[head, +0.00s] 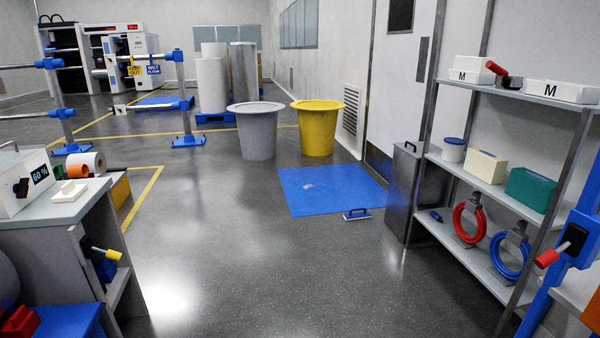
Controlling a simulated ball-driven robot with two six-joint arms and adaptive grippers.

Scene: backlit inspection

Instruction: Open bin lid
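A grey round bin (257,135) stands upright on the floor near the middle of the head view. Its wide grey top (257,107) looks flat, and I cannot tell whether it is a separate lid. A yellow round bin (318,132) with a similar wide yellow top (318,104) stands to its right. A tall metal box (405,195), possibly also a bin, stands upright beside the shelf, with a small dark handle at its top. The inside of each is hidden. Neither of my grippers is in view.
A blue mat (331,189) lies before the round bins, with a small blue handled pad (357,215) nearer me. A loaded shelf rack (468,222) stands right. A grey cabinet (72,225) stands left. The floor (225,235) between is clear.

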